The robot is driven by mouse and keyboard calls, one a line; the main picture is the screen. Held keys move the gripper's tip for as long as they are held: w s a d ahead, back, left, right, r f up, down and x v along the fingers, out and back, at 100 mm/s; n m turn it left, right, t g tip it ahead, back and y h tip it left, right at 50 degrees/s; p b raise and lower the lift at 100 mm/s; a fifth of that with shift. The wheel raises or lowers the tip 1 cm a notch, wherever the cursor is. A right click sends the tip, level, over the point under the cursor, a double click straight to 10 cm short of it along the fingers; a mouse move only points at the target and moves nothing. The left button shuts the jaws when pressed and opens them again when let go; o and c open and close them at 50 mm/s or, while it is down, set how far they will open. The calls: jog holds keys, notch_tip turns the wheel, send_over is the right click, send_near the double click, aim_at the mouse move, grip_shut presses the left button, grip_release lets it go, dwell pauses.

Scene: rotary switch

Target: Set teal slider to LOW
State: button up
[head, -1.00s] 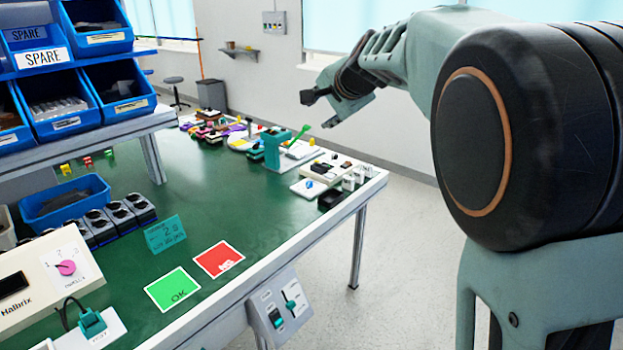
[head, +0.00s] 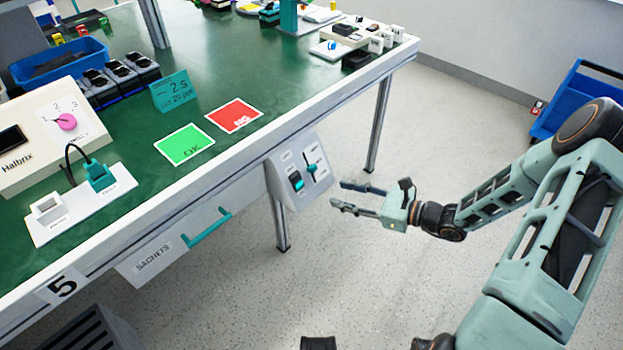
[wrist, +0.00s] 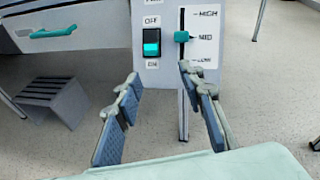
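The teal slider (wrist: 183,36) sits in a vertical slot marked HIGH, MID and LOW in the wrist view. It stands level with the MID mark. In the head view the slider (head: 311,168) is on the right part of a light control panel (head: 288,197) under the table's front edge. A teal rocker switch (wrist: 152,49) marked OFF and ON is left of it. My gripper (head: 337,194) is open and empty, in front of the panel and to its right in the head view. In the wrist view its fingers (wrist: 160,82) are apart, below the slider, with no visible contact.
A drawer marked SACHETS with a teal handle (head: 207,228) is left of the panel. A table leg (head: 378,130) stands behind my gripper. A dark step-like object (wrist: 55,100) is on the floor at left. A blue cart (head: 575,95) stands at the far right.

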aim_at(314, 167)
jog(key=w+a+m+t+b, duration=0.1)
jog(key=w+a, duration=0.1)
jog(key=w+a+m+t+b, duration=0.1)
jog(key=w+a+t, duration=0.1)
jog(key=w+a, duration=0.1)
jog(key=w+a+r+m+t+b, duration=0.1)
jog(key=w+a+m, duration=0.1)
jog(key=shift+w+a+t+b, duration=0.2)
jog(key=shift+a+t+b, duration=0.1)
jog(key=shift+b, duration=0.1)
jog(key=shift+c, duration=0.2)
jog(key=shift+y, duration=0.3)
grip_shut()
